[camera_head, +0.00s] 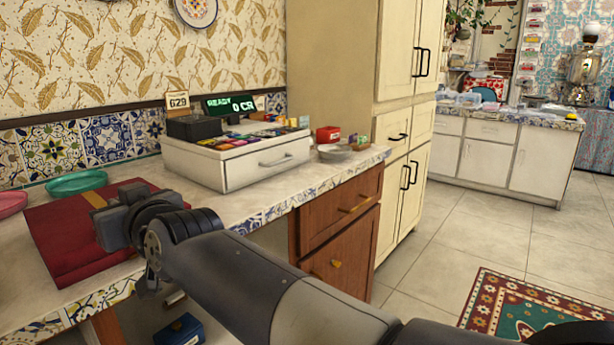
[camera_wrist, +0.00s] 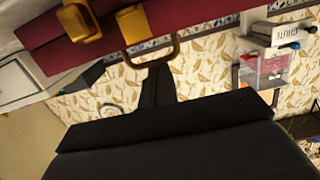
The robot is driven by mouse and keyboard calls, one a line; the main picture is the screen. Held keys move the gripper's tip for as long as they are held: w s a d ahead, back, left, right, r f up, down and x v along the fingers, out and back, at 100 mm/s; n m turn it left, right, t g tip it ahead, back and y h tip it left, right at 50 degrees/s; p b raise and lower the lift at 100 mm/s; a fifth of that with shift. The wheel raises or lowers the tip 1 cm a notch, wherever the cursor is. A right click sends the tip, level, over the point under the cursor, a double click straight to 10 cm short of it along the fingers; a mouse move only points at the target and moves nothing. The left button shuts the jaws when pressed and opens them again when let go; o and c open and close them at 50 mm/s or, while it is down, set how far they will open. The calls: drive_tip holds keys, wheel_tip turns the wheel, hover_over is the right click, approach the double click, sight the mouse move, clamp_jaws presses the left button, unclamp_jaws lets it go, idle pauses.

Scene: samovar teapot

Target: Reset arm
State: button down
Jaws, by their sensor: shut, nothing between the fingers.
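My arm reaches in from the lower right in the camera_head view. Its end, my gripper (camera_head: 122,222), is over the left part of the counter, in front of a dark red case (camera_head: 60,232) with a gold strip. In the camera_wrist view my gripper's black fingers (camera_wrist: 158,72) are together with nothing between them. The red case (camera_wrist: 195,17) shows there along the top, with gold clasps and a gold handle (camera_wrist: 150,50) close to the fingertips in the picture. I cannot tell whether they touch. My arm hides part of the case and counter.
Brown drawers (camera_head: 345,210) and a tall cream cabinet (camera_head: 405,185) stand right. Floor at right is open, with a patterned rug (camera_head: 500,300).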

drive_tip(key=shift+f, duration=0.3)
